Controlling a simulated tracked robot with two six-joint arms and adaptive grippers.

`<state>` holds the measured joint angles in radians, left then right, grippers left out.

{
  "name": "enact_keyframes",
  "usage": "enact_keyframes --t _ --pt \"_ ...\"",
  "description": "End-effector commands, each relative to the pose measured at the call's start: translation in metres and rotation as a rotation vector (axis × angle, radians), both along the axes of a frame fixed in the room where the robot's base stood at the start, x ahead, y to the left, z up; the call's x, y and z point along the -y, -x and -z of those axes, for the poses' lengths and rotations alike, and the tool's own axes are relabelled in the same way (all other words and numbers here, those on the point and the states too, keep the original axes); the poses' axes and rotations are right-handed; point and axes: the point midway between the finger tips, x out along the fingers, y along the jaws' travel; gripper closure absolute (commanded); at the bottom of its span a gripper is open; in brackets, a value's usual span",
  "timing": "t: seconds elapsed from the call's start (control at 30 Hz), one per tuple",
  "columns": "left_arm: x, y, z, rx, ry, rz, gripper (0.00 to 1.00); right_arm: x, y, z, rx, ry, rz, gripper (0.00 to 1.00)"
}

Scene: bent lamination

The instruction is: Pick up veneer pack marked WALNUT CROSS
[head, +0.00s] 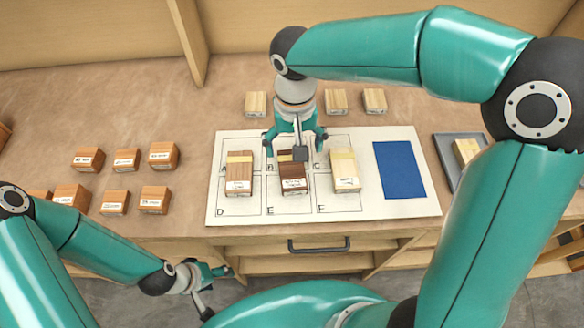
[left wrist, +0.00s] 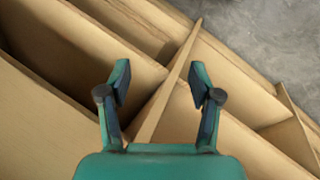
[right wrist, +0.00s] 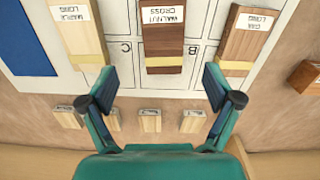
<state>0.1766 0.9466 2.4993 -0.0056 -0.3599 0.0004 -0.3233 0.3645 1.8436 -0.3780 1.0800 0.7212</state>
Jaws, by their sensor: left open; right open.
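The veneer pack marked WALNUT CROSS (right wrist: 163,30) is dark brown with a pale band near one end. Its white label reads upside down in the right wrist view. In the head view the walnut pack (head: 293,172) lies on the white lettered mat (head: 400,209), middle of three packs, partly hidden by my right gripper. My right gripper (right wrist: 160,76) is open and empty above the pack's far end, its fingers spread wider than the pack. My left gripper (head: 217,290) is open and empty, low in front of the bench; the left wrist view shows only shelving between its fingers.
An OAK LONG pack (right wrist: 245,40) and a MAPLE LONG pack (right wrist: 78,30) flank the walnut pack. A blue rectangle (head: 399,170) marks the mat. Several labelled blocks (head: 126,160) stand left. A grey tray (head: 447,150) holds a pale block at right. Small pale blocks line the back.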

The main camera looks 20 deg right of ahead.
Motion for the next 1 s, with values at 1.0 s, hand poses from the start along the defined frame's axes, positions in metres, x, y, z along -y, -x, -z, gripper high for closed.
enact_keyframes --t 1.0 --pt "0.0 0.0 -0.013 0.0 0.0 0.0 0.36 -0.004 -0.002 0.079 0.0 -0.001 0.003 0.15"
